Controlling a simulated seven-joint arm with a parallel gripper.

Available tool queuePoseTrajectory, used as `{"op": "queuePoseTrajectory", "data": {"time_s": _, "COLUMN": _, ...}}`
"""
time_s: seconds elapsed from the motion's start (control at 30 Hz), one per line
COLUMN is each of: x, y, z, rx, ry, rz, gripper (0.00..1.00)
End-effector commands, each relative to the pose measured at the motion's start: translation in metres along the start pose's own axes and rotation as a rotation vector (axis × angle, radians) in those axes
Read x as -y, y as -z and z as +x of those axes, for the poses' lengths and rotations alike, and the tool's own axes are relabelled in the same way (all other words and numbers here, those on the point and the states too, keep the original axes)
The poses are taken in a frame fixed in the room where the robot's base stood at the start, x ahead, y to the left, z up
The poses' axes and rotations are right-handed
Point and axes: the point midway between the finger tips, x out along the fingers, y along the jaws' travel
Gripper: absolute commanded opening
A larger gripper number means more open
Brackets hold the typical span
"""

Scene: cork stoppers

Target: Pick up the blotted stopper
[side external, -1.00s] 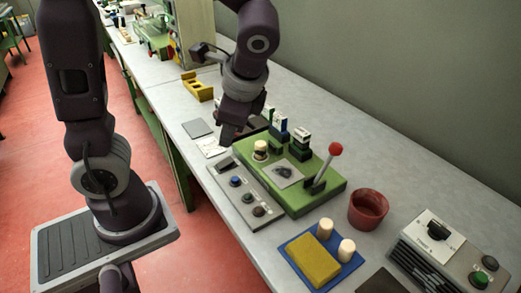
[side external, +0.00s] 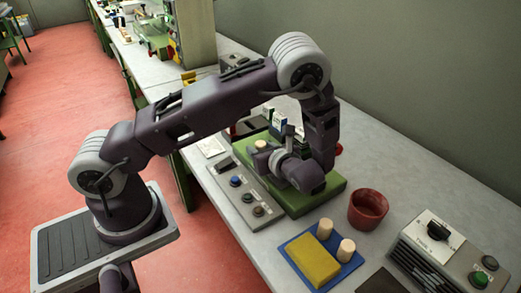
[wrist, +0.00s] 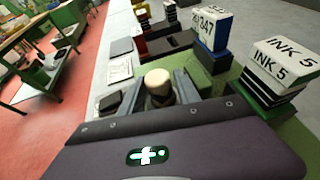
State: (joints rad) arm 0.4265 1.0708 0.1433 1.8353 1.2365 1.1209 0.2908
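A pale stopper (side external: 261,145) stands upright in a dark seat on the green base (side external: 325,197); it also shows in the wrist view (wrist: 158,80). Two more pale stoppers (side external: 325,228) (side external: 346,248) stand on a blue tray (side external: 299,259) beside a yellow pad (side external: 313,260). I cannot make out a blot on any of them. My gripper (wrist: 160,98) is open, its fingers on either side of the seated stopper in the wrist view. In the side view it is just right of that stopper, apart from it, with the arm covering part of the base.
Ink blocks (wrist: 285,65) and a numbered block (wrist: 212,30) stand close on the right in the wrist view. A grey button panel (side external: 245,193) runs along the base's front. A red cup (side external: 367,209) and a control box (side external: 442,250) stand farther right.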

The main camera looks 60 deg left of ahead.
Motion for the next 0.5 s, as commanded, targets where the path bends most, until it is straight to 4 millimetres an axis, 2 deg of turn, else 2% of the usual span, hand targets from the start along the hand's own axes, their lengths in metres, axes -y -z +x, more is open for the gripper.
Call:
{"op": "queuePoseTrajectory", "data": {"time_s": 0.17, "x": 0.0000, "y": -0.0001, "z": -0.0001, "rx": 0.000, "ry": 0.000, "rz": -0.001, "gripper": 0.37}}
{"op": "queuePoseTrajectory", "data": {"time_s": 0.33, "x": 0.0000, "y": -0.0001, "z": -0.0004, "rx": -0.001, "ry": 0.000, "rz": -0.001, "gripper": 0.03}}
{"op": "queuePoseTrajectory", "data": {"time_s": 0.37, "x": -0.0001, "y": -0.0001, "z": -0.0004, "rx": -0.001, "ry": 0.000, "rz": -0.001, "gripper": 0.00}}
{"op": "queuePoseTrajectory", "data": {"time_s": 0.5, "x": -0.0001, "y": -0.0001, "z": -0.0005, "rx": -0.001, "ry": 0.000, "rz": -0.002, "gripper": 0.00}}
